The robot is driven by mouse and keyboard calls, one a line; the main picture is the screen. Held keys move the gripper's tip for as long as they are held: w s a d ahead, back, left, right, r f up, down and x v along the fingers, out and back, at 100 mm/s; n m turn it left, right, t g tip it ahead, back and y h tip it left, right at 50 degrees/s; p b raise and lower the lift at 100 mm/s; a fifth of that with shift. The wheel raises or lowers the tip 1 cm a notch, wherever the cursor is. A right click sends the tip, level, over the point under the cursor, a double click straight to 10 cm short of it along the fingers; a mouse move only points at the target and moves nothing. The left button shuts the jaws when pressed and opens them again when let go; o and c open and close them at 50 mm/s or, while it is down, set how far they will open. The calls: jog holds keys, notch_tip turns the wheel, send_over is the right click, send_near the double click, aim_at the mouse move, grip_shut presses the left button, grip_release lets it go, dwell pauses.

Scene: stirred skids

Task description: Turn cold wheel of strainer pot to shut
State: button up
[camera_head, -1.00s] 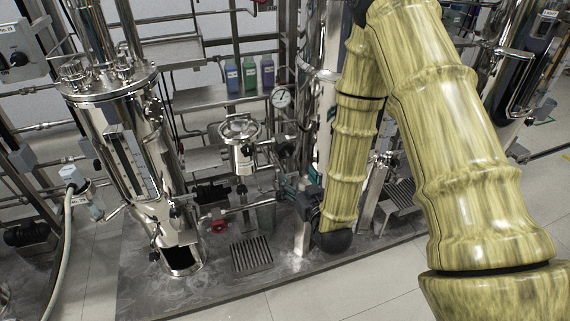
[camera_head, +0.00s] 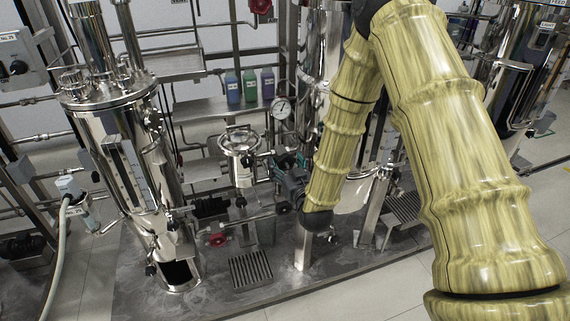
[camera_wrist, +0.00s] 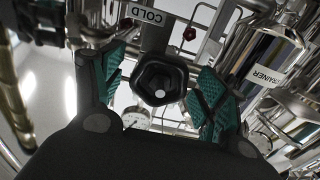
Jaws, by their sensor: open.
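The strainer pot (camera_head: 240,165) is a small shiny lidded vessel in the middle of the head view. Its label plate, reading upside down, is at the right of the wrist view, on the pot's shiny body (camera_wrist: 262,48). A black lobed wheel (camera_wrist: 160,80) faces the wrist camera, beside a plate marked COLD (camera_wrist: 147,14). My gripper (camera_wrist: 161,92) is open, with a teal-padded finger on either side of the wheel and visible gaps to it. In the head view my gripper (camera_head: 284,168) is just right of the pot; the wheel cannot be made out there.
A tall steel vessel (camera_head: 125,140) stands at left. A pressure gauge (camera_head: 282,109) is behind my gripper and also shows in the wrist view (camera_wrist: 136,117). A red wheel (camera_head: 217,239) is low down. Several bottles (camera_head: 250,86) stand on a shelf. Pipes crowd the skid; floor in front is clear.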

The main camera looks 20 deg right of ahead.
jog(key=shift+w, duration=0.45)
jog(key=c, duration=1)
